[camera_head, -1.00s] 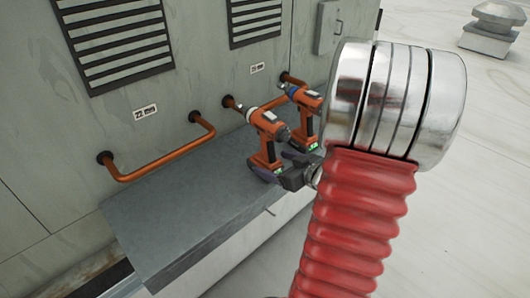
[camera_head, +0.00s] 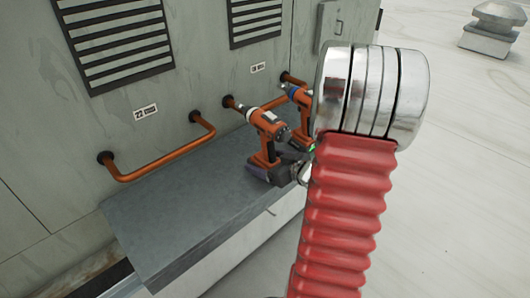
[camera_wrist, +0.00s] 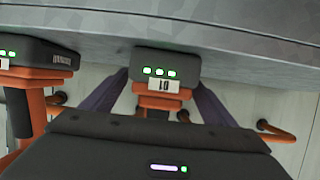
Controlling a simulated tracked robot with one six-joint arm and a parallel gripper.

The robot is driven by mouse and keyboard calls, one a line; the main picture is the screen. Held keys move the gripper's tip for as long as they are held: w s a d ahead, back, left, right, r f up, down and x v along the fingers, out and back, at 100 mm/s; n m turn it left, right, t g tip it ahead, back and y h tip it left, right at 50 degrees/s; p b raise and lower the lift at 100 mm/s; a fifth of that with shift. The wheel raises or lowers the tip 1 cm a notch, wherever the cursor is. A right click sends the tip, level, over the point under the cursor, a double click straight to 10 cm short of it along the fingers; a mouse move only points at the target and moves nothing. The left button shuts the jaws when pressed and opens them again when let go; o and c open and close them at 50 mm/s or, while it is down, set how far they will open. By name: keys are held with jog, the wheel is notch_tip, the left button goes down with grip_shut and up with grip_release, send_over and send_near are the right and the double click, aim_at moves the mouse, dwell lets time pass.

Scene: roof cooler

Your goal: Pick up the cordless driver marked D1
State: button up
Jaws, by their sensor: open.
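The orange and black cordless driver marked D1 (camera_head: 267,122) stands upright on the grey ledge (camera_head: 165,225). In the wrist view, which is upside down, its battery base (camera_wrist: 165,62) shows green lights and a white label that reads as an inverted D1. My gripper (camera_head: 280,165) is at its lower part. In the wrist view my gripper (camera_wrist: 158,85) has its two dark purple fingers apart, one on each side of the driver. Whether they touch it I cannot tell. My arm hides part of the ledge's right end.
A second orange driver (camera_head: 301,97) stands close behind, to the right; it also shows at the left of the wrist view (camera_wrist: 40,55). Copper pipes (camera_head: 165,157) run along the cabinet wall (camera_head: 190,75) behind. The ledge's left part is clear.

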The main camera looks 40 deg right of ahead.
jog(key=shift+c, duration=0.2)
grip_shut()
jog(key=shift+r, duration=0.1)
dwell(0.8)
